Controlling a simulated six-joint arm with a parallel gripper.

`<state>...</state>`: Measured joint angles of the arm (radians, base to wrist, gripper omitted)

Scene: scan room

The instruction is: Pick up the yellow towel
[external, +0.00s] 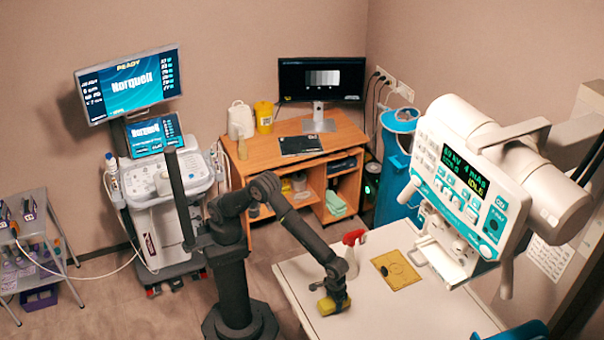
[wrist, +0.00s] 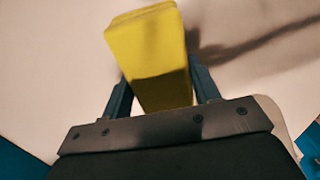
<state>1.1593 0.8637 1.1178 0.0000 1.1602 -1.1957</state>
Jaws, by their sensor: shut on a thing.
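The yellow towel (wrist: 150,55) is a folded block held between the two dark fingers of my gripper (wrist: 160,95) in the wrist view. One finger is on each side of it, and its far end sticks out past the fingertips. In the external view, the towel (external: 327,306) shows at the end of my gripper (external: 335,296), over the left part of the white table (external: 385,318). The gripper is shut on the towel. I cannot tell whether the towel touches the table.
A spray bottle with a red head (external: 352,250) stands behind my gripper. A flat yellow piece (external: 397,270) with a dark item on it lies to the right on the table. A large white X-ray unit (external: 470,190) hangs over the table's right side. The front middle of the table is clear.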

